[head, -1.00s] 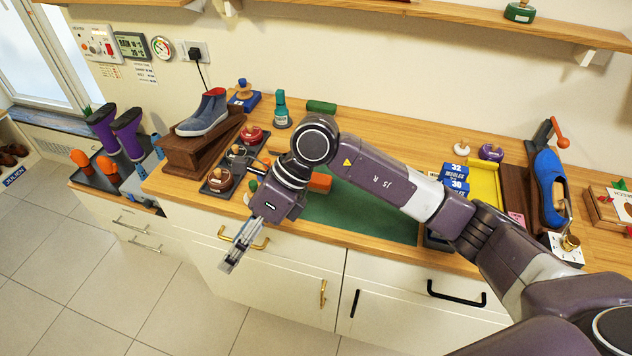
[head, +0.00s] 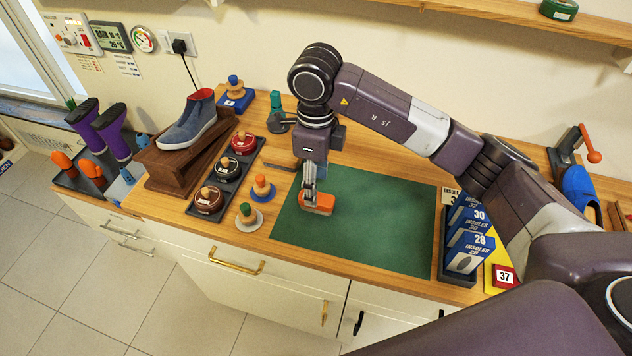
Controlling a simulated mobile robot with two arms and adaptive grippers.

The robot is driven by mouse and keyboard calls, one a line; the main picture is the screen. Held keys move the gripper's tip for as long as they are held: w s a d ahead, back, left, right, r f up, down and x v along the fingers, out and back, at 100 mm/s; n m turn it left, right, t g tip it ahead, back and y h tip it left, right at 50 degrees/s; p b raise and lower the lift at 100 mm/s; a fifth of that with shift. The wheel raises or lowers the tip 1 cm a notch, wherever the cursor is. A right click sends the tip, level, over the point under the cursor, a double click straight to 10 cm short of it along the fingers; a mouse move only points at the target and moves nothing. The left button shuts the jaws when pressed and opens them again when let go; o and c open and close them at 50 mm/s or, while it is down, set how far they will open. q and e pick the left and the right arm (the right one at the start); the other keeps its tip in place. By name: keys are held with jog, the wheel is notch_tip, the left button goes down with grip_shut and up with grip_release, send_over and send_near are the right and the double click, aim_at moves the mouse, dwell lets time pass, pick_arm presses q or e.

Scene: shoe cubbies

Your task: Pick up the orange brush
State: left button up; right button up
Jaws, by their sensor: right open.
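The orange brush (head: 319,204), a small block with an orange top, lies at the left part of the green mat (head: 375,225). My right gripper (head: 309,193) points down from above at the brush's left end. Its jaws are open, and its fingers hide part of that end. I cannot tell whether the fingers touch the brush. My left gripper is not in view.
Left of the mat stand an orange-knobbed dauber (head: 262,183), a green-knobbed dauber (head: 246,211) and a dark tray (head: 222,187) of round tins. A blue shoe (head: 188,122) sits on a wooden stand. Insole boxes (head: 470,235) stand right of the mat, whose middle is clear.

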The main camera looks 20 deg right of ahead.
jog(key=shift+w+d+f, duration=0.15)
jog(key=shift+w+f, duration=0.4)
jog(key=shift+f, duration=0.05)
jog(key=f+p, duration=0.2)
jog(key=f, duration=0.1)
jog(key=shift+s+f+p, duration=0.25)
jog(key=shift+f+p, duration=0.05)
jog(key=shift+p, duration=0.1)
jog(key=shift+w+d+f, duration=0.1)
jog(key=shift+w+f, duration=0.05)
jog(key=shift+f, duration=0.45)
jog(key=shift+w+f, duration=0.15)
jog(key=shift+f, duration=0.7)
jog(key=c, duration=1.3)
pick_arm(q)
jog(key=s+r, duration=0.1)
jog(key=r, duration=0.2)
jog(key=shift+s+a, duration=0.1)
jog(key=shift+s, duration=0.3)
pick_arm(e)
jog(key=shift+r, duration=0.1)
